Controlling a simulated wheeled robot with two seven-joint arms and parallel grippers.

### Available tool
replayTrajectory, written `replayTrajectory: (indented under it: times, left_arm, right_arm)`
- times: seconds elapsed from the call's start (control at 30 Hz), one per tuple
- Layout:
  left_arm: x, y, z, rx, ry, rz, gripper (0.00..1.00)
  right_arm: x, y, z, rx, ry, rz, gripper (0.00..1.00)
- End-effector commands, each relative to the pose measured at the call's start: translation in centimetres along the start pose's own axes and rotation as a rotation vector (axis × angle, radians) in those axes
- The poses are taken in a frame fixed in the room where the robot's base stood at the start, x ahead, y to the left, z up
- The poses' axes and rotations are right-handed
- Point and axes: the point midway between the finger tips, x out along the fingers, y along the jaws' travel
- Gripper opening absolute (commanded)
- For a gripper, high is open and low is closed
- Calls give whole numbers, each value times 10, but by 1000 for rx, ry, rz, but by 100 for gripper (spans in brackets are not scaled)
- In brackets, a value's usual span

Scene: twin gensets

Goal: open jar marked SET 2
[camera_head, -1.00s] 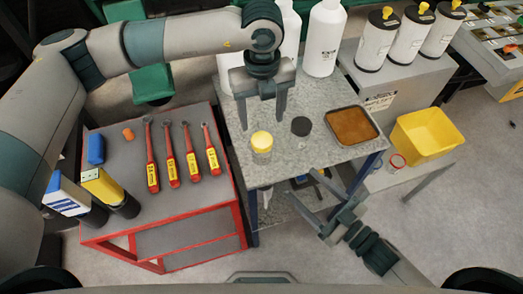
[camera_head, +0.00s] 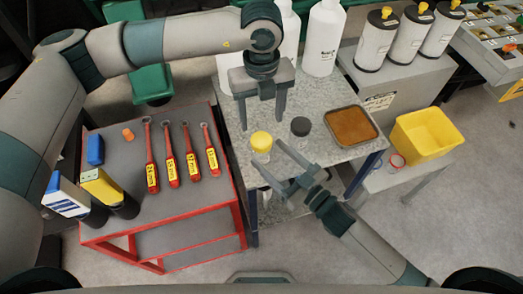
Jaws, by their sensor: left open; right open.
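A clear jar with a yellow lid (camera_head: 261,142) stands on the speckled grey table (camera_head: 322,152). A second jar with a dark lid (camera_head: 300,127) stands just right of it. I cannot read a SET 2 mark on either. My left gripper (camera_head: 262,122) points down, open and empty, just behind and above the yellow lid. My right gripper (camera_head: 266,152) is open and comes from the lower right. Its fingertips lie to either side of the yellow-lidded jar's body in the picture; I cannot tell whether they touch it.
A rusty-brown tray (camera_head: 351,141) sits right of the jars. White bottles (camera_head: 323,40) stand at the table's back. A red cart (camera_head: 170,233) with several wrenches is at left.

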Motion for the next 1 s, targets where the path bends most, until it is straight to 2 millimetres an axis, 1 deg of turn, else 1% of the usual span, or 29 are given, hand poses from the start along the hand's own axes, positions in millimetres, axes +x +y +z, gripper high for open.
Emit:
replayTrajectory:
  times: [0.03,0.1,0.3,0.5,0.77,0.8,0.87,0.9,0.97,1.0]
  left_arm:
    - [0,0,0,0,0,0,60]
    - [0,0,0,0,0,0,60]
    - [0,0,0,0,0,0,60]
    - [0,0,0,0,0,0,60]
    - [0,0,0,0,0,0,60]
    - [0,0,0,0,0,0,60]
    - [0,0,0,0,0,0,60]
    - [0,0,0,0,0,0,60]
    - [0,0,0,0,0,0,60]
    - [0,0,0,0,0,0,60]
  right_arm:
    - [9,1,-1,-2,2,0,65]
    - [19,0,-1,-2,1,0,65]
    - [39,0,0,-1,0,0,65]
    - [46,0,0,-1,-1,0,65]
    - [46,0,0,-1,-1,0,65]
    - [46,0,0,-1,-1,0,56]
    - [46,0,0,-1,-1,0,41]
    - [46,0,0,-1,-1,0,32]
    - [46,0,0,-1,-1,0,17]
    - [46,0,0,-1,-1,0,8]
